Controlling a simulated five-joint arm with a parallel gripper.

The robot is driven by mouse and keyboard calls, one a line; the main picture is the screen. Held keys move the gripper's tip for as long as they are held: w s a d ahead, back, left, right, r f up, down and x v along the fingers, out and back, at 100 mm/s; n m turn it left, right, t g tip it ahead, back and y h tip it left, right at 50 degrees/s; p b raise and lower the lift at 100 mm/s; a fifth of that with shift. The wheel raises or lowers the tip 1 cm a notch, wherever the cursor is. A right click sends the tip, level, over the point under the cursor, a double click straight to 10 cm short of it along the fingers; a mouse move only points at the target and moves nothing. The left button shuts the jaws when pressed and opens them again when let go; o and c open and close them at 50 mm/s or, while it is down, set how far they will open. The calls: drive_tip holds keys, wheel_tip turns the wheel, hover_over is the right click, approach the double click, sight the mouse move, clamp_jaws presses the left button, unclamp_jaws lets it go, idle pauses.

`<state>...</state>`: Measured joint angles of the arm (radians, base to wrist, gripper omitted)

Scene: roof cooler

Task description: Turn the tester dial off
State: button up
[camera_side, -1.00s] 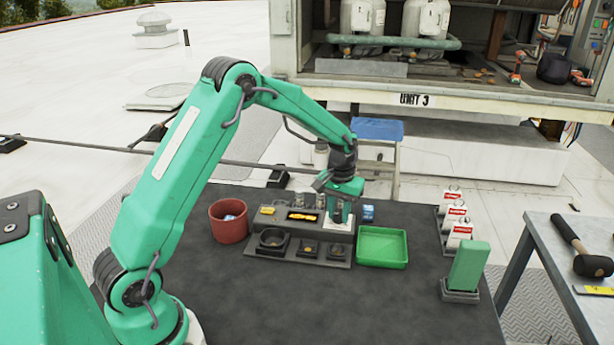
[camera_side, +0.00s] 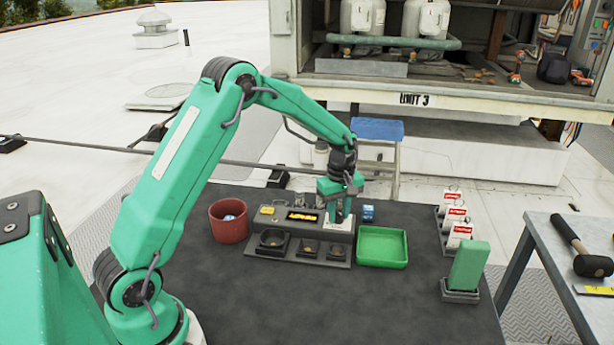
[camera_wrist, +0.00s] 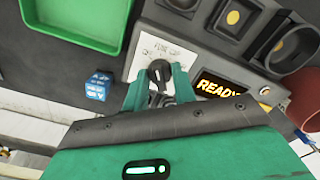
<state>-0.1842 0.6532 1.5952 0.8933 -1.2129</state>
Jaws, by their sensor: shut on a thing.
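The tester (camera_side: 306,233) is a dark grey console on the black mat, with a lit orange display (camera_side: 303,216) that reads READY in the wrist view (camera_wrist: 218,86). Its dial (camera_wrist: 159,72) is a dark knob on a white printed plate (camera_wrist: 150,48) beside the display. My gripper (camera_side: 339,216) reaches down over the plate at the console's right end. In the wrist view my gripper (camera_wrist: 160,85) has its green fingers closed on the dial, one on each side. The print on the plate is partly hidden and too small to read fully.
A green tray (camera_side: 382,262) sits right of the tester and a red cup (camera_side: 229,232) left of it. A small blue block (camera_side: 368,213) lies behind the tray. Red-and-white tags (camera_side: 457,222) and a green upright block (camera_side: 468,266) stand farther right. The front mat is clear.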

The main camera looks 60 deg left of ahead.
sight(339, 212)
drive_tip(key=n, duration=0.4)
drive_tip(key=shift+r, duration=0.1)
idle(0.3)
drive_tip(key=o, duration=1)
wheel_tip(339, 212, up, 8)
drive_tip(key=shift+f, duration=0.25)
drive_tip(key=shift+r, duration=0.1)
